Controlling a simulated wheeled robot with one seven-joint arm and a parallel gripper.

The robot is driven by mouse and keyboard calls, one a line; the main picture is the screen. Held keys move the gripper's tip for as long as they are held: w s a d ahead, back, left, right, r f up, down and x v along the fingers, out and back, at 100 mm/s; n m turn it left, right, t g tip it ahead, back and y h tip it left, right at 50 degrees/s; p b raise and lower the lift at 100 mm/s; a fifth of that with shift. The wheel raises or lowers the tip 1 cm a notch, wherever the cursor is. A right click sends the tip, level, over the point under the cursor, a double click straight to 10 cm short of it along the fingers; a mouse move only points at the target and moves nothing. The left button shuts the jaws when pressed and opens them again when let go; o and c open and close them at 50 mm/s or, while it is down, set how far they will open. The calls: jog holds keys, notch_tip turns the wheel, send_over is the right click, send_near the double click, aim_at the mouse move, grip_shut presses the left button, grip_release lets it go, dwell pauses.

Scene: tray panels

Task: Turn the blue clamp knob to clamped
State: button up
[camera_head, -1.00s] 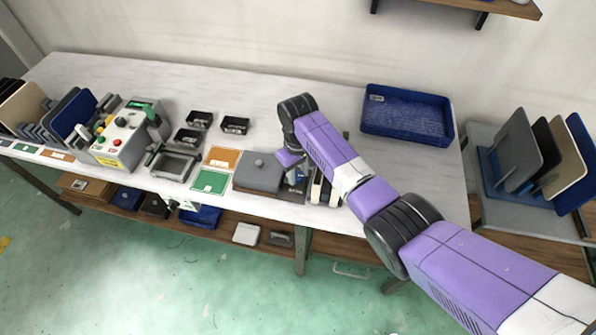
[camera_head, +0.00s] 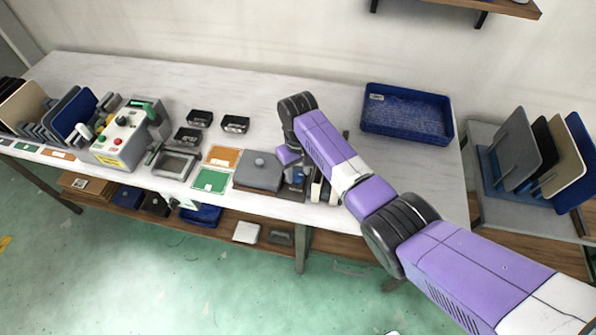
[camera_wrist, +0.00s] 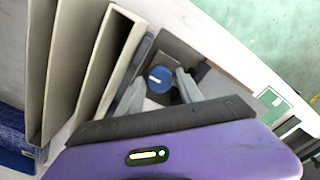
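The blue clamp knob (camera_wrist: 159,78) shows in the wrist view as a round blue cap with a pale line across it, set on a dark grey block (camera_wrist: 180,58). My gripper (camera_wrist: 159,85) is over the block, with one grey finger on each side of the knob. The fingers look apart, with a visible gap to the knob; contact cannot be made out. In the head view, my gripper (camera_head: 297,172) is beside the grey flat box (camera_head: 259,170), and a little blue shows beneath it. The knob is mostly hidden there by my arm.
Upright beige panels (camera_wrist: 105,65) stand close beside my gripper in the wrist view. A blue tray (camera_head: 407,115) lies at the back right of the table. A control box (camera_head: 125,135) and small black trays (camera_head: 235,124) stand to the left.

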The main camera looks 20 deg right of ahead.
jog(key=shift+r+b, duration=0.45)
jog(key=shift+r, duration=3.45)
jog(key=shift+w, duration=0.1)
jog(key=w+a+r+t, duration=0.1)
jog(key=w+r+t, duration=0.35)
jog(key=w, duration=0.45)
jog(key=m+t+y+b, duration=0.1)
jog(key=m+t+b, duration=0.1)
jog(key=t, duration=0.9)
send_over(297, 174)
jog(key=s+a, duration=0.4)
jog(key=s, duration=0.1)
jog(key=s+d+r+b, duration=0.1)
jog(key=s+d+b, duration=0.1)
jog(key=s, duration=1.7)
jog(key=s+d+r+h+b, duration=0.1)
jog(key=s+d+b, duration=0.1)
jog(key=s, duration=1.7)
jog(key=shift+s+r+g, duration=0.2)
jog(key=shift+s+g, duration=0.15)
